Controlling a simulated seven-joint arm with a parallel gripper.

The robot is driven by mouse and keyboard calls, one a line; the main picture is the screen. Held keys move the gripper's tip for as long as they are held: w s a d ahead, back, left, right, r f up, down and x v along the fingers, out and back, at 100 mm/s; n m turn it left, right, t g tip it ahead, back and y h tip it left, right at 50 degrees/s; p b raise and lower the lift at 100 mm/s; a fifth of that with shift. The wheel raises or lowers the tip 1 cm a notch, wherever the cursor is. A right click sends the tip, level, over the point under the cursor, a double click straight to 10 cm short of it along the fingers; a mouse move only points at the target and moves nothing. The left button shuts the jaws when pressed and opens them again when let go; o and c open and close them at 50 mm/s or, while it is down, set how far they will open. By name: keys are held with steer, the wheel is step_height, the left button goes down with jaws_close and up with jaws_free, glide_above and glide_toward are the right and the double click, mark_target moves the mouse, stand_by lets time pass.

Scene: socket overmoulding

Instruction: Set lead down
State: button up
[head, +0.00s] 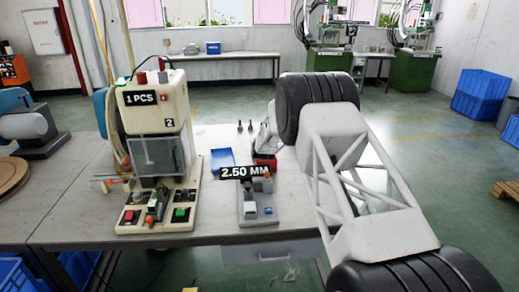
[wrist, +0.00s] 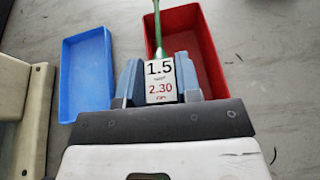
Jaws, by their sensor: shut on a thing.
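My gripper (wrist: 159,66) is shut on the green lead (wrist: 156,28), which runs up from between its blue-grey fingers in the wrist view. A white label (wrist: 160,82) reading 1.5 and 2.30 covers the space between the fingers, so the grip itself is hidden. Fingers and lead are over the lower left part of the red tray (wrist: 213,60). I cannot tell whether the lead touches the tray. The blue tray (wrist: 84,75) is to the left, apart from the gripper. In the head view my gripper (head: 268,142) is at the red tray (head: 263,164), partly hidden by my arm.
The blue tray (head: 222,158) lies on the bench left of the red tray. The gauge marked 2.50 MM (head: 258,208) stands in front of them. A cream machine marked 1 PCS (head: 155,105) stands left.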

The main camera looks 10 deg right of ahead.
steer(key=shift+f, duration=0.95)
steer(key=shift+f, duration=0.65)
steer(key=o, duration=0.9)
steer(key=shift+r, duration=0.25)
steer(key=shift+r, duration=0.35)
steer(key=shift+s+r, duration=0.1)
steer(key=shift+v, duration=5.9)
